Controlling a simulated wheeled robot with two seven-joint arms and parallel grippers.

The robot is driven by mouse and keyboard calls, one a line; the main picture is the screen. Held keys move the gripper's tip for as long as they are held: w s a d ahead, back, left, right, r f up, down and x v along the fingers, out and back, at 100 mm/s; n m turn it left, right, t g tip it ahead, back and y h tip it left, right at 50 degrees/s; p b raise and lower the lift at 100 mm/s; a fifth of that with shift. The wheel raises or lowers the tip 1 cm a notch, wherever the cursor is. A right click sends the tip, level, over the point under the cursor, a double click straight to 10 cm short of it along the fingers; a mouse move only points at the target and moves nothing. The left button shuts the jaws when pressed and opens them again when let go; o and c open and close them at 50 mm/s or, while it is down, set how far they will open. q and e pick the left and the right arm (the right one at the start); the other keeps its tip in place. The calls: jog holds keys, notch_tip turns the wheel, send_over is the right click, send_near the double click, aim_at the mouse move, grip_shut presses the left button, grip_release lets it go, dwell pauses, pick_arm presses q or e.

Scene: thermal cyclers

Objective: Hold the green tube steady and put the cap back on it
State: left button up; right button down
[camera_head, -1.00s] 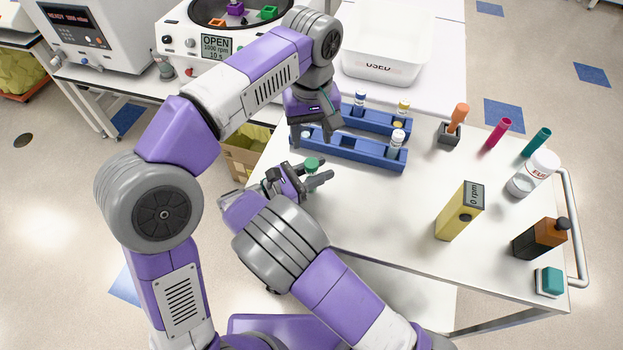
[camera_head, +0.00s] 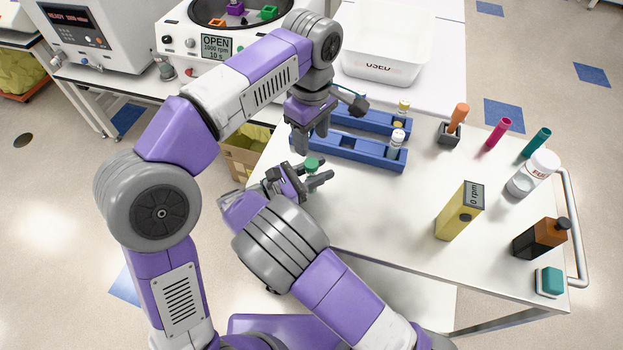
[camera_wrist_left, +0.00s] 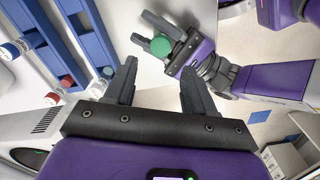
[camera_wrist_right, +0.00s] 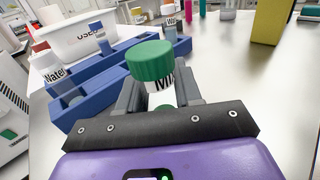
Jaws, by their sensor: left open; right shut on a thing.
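The green-capped tube stands in my right gripper (camera_head: 320,178), which is shut on its body. In the right wrist view the green cap (camera_wrist_right: 151,61) sits on top of the white-labelled tube (camera_wrist_right: 161,95), between the fingers; how tightly it sits cannot be told. The cap also shows in the head view (camera_head: 312,163) and the left wrist view (camera_wrist_left: 160,46). My left gripper (camera_head: 310,142) is open and empty, pointing down above the cap and apart from it. In the left wrist view the cap lies beyond the gap between the left fingertips (camera_wrist_left: 159,66).
Blue racks (camera_head: 355,148) with capped tubes lie just behind the grippers. A yellow box (camera_head: 458,212), a brown bottle (camera_head: 540,238) and a white bottle (camera_head: 533,174) stand to the right. The table's front middle (camera_head: 385,210) is clear.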

aim_at(311, 163)
pick_arm(q)
notch_tip(311, 163, down, 8)
jog(key=shift+r, duration=0.15)
dwell(0.4)
